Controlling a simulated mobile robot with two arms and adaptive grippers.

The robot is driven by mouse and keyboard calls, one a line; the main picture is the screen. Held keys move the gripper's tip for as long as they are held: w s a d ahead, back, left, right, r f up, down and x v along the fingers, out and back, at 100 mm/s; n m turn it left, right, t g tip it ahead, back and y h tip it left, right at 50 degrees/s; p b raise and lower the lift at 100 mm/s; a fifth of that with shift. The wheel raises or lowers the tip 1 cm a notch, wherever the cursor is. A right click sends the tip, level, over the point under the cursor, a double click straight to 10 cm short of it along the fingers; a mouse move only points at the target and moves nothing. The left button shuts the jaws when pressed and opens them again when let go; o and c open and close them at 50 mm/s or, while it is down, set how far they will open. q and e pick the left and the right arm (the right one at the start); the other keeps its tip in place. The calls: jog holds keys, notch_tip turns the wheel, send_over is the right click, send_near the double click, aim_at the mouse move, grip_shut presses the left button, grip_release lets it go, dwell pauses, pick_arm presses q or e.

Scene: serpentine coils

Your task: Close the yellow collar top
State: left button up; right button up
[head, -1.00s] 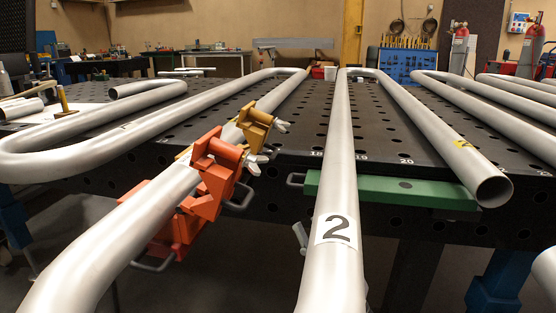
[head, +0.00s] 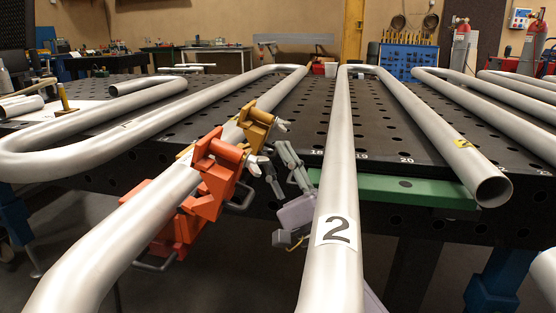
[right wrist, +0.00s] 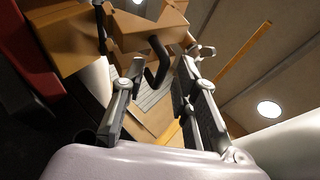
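The yellow collar (head: 257,124) sits around the silver pipe left of the pipe marked 2, just beyond the orange collar (head: 208,180). Its upper part sticks out to the right, with a silver wing-shaped piece at its end; I cannot tell how far the top is lifted. My right gripper (head: 275,160) is below and right of the yellow collar, fingers pointing up and apart, empty. In the right wrist view, yellow collar parts (right wrist: 145,32) lie beyond the open fingers, and a dark curved handle (right wrist: 158,62) shows between them. My left gripper is not in view.
The pipe marked 2 (head: 339,170) runs close to the right of my right gripper and hides part of my arm. A green bar (head: 405,190) lies along the front edge of the black perforated table (head: 310,112). More bent pipes lie at left and right.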

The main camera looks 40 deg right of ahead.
jog(key=shift+c, duration=0.6)
grip_shut()
